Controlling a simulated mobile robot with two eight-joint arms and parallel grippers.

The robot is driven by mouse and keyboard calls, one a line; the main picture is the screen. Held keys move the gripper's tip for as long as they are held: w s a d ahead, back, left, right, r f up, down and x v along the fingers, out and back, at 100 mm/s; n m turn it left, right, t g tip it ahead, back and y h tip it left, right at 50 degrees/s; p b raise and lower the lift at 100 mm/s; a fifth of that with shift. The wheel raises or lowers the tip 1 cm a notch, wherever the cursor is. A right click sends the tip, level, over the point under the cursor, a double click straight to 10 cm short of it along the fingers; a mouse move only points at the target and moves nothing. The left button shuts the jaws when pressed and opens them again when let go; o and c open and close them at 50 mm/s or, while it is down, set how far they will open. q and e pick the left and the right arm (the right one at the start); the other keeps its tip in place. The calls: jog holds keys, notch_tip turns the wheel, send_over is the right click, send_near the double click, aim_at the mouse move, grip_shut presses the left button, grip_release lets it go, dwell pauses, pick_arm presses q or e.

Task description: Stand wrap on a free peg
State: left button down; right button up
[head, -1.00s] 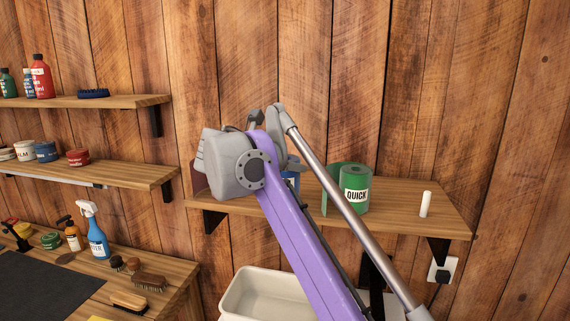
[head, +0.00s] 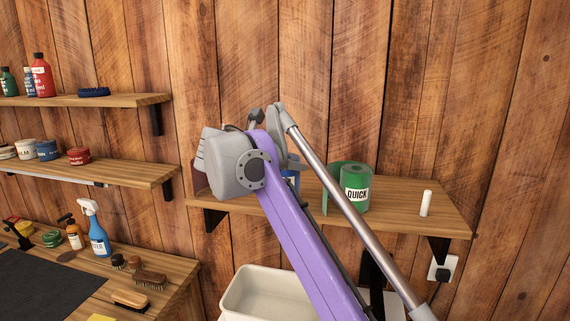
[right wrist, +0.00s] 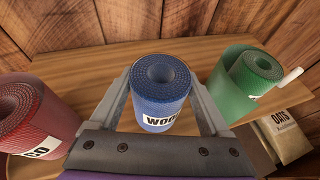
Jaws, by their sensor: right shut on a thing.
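A blue rolled wrap (right wrist: 160,92) with a label partly reading "WOO" stands upright between the fingers of my right gripper (right wrist: 165,95), which is shut on it. In the head view only a sliver of the blue wrap (head: 291,178) shows behind my right arm. A white peg (head: 425,204) stands bare at the right end of the wooden shelf (head: 400,200); its tip (right wrist: 291,76) also shows in the right wrist view. I cannot tell whether the blue wrap touches the shelf. My left gripper is not in view.
A green wrap (head: 355,190) labelled "QUICK" stands between the blue wrap and the bare peg. A red wrap (right wrist: 28,118) stands on the other side. A pale bin (head: 262,293) is below the shelf. A grooming bench (head: 170,275) is at lower left.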

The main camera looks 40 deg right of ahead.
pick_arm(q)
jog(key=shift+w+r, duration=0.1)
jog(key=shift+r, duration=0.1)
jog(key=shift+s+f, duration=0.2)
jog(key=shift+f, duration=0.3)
pick_arm(e)
jog(key=shift+f, duration=0.7)
jog(key=o, duration=1.2)
jog(key=shift+r, duration=0.1)
jog(key=shift+c, duration=0.2)
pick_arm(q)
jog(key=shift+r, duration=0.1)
pick_arm(e)
jog(key=shift+a, duration=0.15)
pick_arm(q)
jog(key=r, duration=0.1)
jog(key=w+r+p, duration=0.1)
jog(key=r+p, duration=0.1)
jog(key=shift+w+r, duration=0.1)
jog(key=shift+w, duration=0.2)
pick_arm(e)
jog(key=v, duration=1)
jog(key=shift+a+r, duration=0.2)
jog(key=shift+a, duration=0.15)
jog(key=shift+s, duration=0.1)
